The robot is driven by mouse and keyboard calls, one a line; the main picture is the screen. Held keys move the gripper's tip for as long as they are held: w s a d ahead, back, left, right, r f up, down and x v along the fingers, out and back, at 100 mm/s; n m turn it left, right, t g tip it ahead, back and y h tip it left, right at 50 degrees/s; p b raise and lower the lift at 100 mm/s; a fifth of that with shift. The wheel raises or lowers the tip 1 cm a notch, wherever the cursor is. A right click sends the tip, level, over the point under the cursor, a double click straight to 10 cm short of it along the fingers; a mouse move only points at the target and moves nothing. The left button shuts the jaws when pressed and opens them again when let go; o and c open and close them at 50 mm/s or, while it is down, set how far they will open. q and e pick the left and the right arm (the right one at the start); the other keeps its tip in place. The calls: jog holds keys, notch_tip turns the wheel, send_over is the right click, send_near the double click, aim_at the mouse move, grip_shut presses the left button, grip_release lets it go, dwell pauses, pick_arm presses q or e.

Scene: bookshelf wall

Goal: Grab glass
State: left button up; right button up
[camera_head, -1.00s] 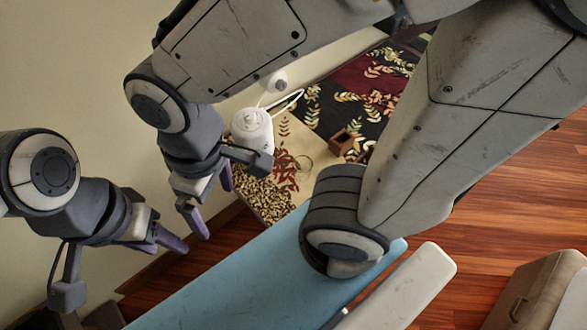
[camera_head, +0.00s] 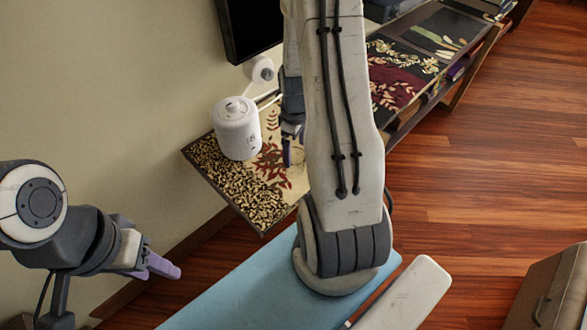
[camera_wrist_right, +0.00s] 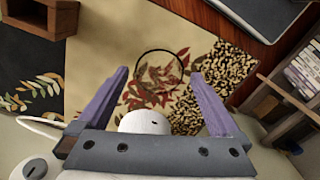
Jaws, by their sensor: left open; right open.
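The glass (camera_wrist_right: 160,68) is clear and shows in the right wrist view as a dark round rim with the patterned table top visible through it. It stands on the table, ahead of and between the finger lines of my right gripper (camera_wrist_right: 158,73), which is open with nothing between its purple fingers. In the head view my right gripper (camera_head: 288,145) is partly hidden over the table, and my right arm hides the glass. My left gripper (camera_head: 150,265) is open and empty at the lower left, away from the table.
A white kettle-like pot (camera_head: 237,128) stands on the patterned table (camera_head: 200,165) near the wall, and its top shows close to my right gripper. A wooden box (camera_wrist_right: 42,14) sits beyond the glass. A dark screen (camera_head: 247,28) hangs on the wall.

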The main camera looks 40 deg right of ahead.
jog(key=f, duration=0.8)
jog(key=shift+w, duration=0.2)
jog(key=shift+r, duration=0.1)
jog(key=c, duration=1.4)
